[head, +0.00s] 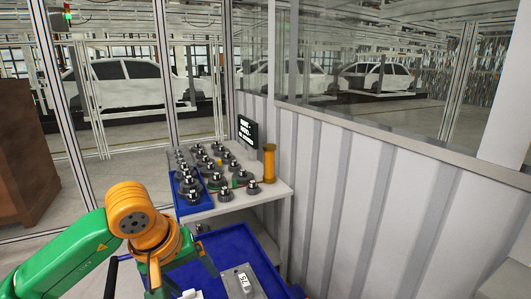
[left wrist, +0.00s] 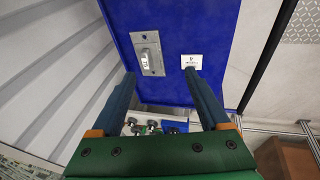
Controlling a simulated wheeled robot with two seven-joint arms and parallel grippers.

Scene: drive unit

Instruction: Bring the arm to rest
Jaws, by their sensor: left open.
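My left arm comes in from the left in green and orange. My left gripper (head: 181,272) is open and hangs above the near-left part of a blue surface (head: 225,250). In the left wrist view its two dark fingers (left wrist: 160,80) are spread, with nothing held between them. My right gripper does not show.
A ribbed wall (head: 380,210) closes off the right. A brown box (head: 25,150) stands at left. White car bodies are behind glass.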

